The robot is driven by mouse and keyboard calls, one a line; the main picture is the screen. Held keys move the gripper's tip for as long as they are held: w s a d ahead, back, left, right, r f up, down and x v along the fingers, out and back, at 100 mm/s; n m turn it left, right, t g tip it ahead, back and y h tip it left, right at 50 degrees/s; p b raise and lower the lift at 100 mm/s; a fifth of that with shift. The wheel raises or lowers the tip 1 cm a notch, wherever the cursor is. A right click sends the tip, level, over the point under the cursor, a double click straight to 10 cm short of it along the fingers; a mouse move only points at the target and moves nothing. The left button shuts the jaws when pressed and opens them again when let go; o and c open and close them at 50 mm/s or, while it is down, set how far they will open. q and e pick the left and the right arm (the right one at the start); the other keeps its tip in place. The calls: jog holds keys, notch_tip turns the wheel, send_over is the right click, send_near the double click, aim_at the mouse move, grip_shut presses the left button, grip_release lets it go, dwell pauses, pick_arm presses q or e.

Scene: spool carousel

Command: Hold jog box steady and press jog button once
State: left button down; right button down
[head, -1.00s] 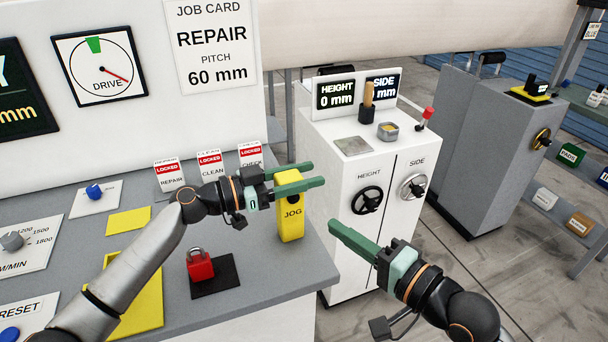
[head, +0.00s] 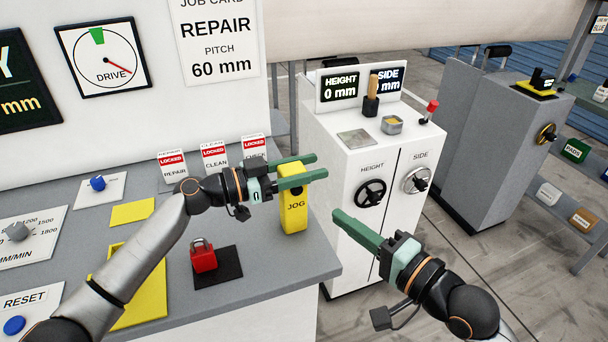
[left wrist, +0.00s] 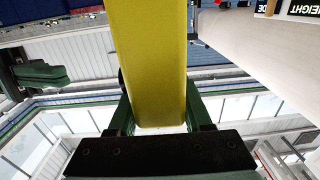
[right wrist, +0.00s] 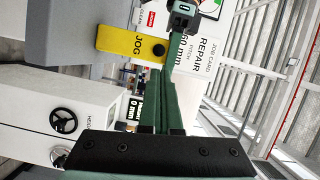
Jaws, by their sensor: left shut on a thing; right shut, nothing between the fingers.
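The yellow jog box (head: 292,212) stands upright near the right edge of the grey bench, its JOG label facing the front. My left gripper (head: 306,170) is shut on its upper part, one finger on each side. In the left wrist view the yellow box (left wrist: 150,60) fills the space between the fingers. The round black jog button (right wrist: 159,50) shows beside the label in the right wrist view. My right gripper (head: 337,215) is shut and empty, to the right of the box. Its fingertips point towards the box and look apart from it.
A red padlock (head: 203,256) on a dark mat lies left of the box. Locked tags (head: 213,160) stand behind my left gripper. A white cabinet (head: 345,250) with handwheels stands to the right, beyond the right gripper.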

aim_at(297, 191)
jog(key=s+n+y, duration=0.1)
jog(key=y, duration=0.2)
jog(key=s+a+f+n+y, duration=0.1)
jog(key=y, duration=0.2)
jog(key=s+a+n+y, duration=0.1)
jog(key=y, duration=0.2)
jog(key=shift+a+f+t, duration=0.25)
jog(key=shift+t, duration=0.05)
jog(key=shift+w, duration=0.1)
jog(key=w+a, duration=0.3)
jog(key=w, duration=0.5)
dwell(0.3)
jog(key=shift+w, duration=0.15)
dwell(1.8)
jog(key=shift+w+a, duration=0.1)
jog(key=shift+w, duration=0.2)
